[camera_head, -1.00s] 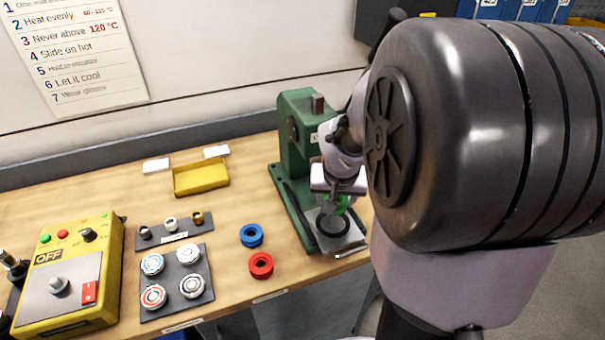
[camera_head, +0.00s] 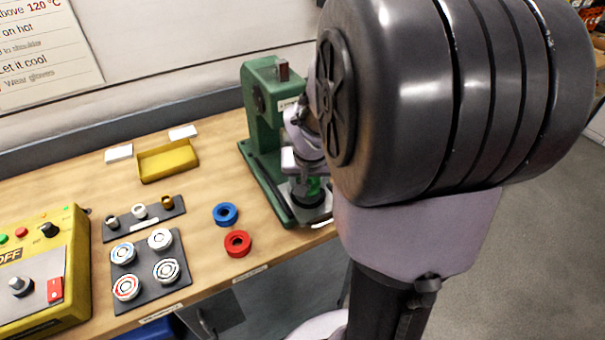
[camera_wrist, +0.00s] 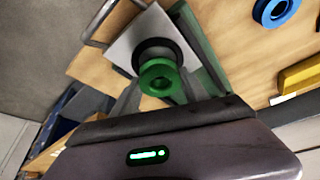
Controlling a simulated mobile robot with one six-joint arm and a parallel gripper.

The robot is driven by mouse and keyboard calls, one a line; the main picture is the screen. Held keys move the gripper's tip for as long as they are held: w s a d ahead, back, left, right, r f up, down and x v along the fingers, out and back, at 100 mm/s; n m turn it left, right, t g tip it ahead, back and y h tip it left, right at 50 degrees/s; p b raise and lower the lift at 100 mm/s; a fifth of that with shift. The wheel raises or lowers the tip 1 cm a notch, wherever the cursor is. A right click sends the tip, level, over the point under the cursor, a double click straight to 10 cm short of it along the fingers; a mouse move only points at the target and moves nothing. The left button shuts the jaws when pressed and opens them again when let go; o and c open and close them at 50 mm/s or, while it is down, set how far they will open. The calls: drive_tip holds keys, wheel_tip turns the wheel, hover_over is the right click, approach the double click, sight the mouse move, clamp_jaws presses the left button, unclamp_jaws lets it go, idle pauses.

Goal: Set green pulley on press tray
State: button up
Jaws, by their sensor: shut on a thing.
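The green pulley (camera_wrist: 176,80) is held between the fingers of my gripper (camera_wrist: 160,84) in the wrist view. It also shows as a small green patch in the head view (camera_head: 316,187), partly covered by my gripper. The press tray (camera_wrist: 125,48) is a light grey plate with a dark round seat (camera_wrist: 150,46) on it. The tray also shows at the foot of the press in the head view (camera_head: 323,210). The pulley overlaps the near part of the seat in the wrist view. Whether it touches the tray cannot be told.
The green press (camera_head: 262,110) stands close behind and left of my gripper. A blue pulley (camera_head: 226,207) and a red pulley (camera_head: 238,234) lie left of the tray. A yellow bin (camera_head: 165,176) and a grey board (camera_head: 178,290) with several bearings sit farther left.

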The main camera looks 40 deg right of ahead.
drive_tip(key=shift+f+b, duration=1.1)
drive_tip(key=shift+f, duration=0.15)
drive_tip(key=o, duration=1.6)
drive_tip(key=shift+s+f, duration=0.1)
drive_tip(key=shift+a, duration=0.1)
drive_tip(key=p+v, duration=0.7)
drive_tip(key=v, duration=1)
drive_tip(key=shift+r, duration=0.3)
drive_tip(key=s+a+n+t+y, duration=0.1)
drive_tip(key=s+a+n+y, duration=0.1)
drive_tip(key=a, duration=0.9)
drive_tip(key=s+a+n+t+y+b, duration=0.1)
drive_tip(key=s+a, duration=0.4)
drive_tip(key=a, duration=0.6)
drive_tip(key=shift+a+r+n+y, duration=0.35)
drive_tip(key=shift+n+y, duration=0.05)
drive_tip(key=shift+y, duration=0.5)
